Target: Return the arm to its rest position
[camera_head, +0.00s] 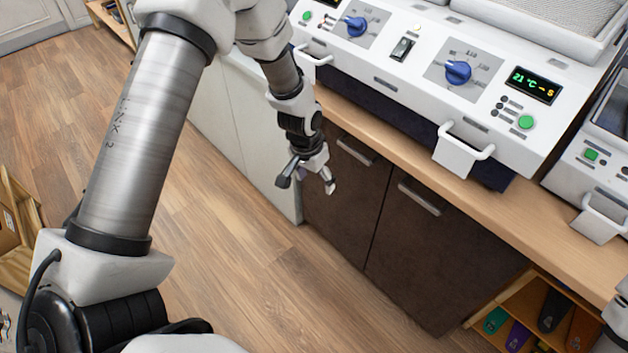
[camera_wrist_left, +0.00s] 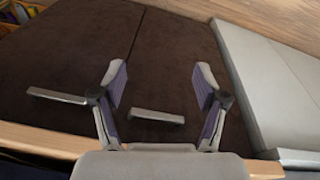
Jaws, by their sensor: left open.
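My left arm comes in from the left in the head view and reaches across the upper middle. My left gripper (camera_head: 308,178) hangs beside the front of the counter, in front of the dark brown cabinet doors (camera_head: 390,235). In the left wrist view its two fingers (camera_wrist_left: 161,88) stand wide apart, open, with nothing between them. Behind them are the brown doors with their metal handles (camera_wrist_left: 157,116). My right gripper is not in view; a small pale piece at the lower right edge of the head view is too cut off to tell.
A white machine (camera_head: 415,75) with blue knobs and a display reading 21 °C stands on the wooden counter (camera_head: 460,205). Its white handles (camera_head: 463,150) stick out at the front. A wooden shelf with coloured insoles (camera_head: 520,335) is at lower right.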

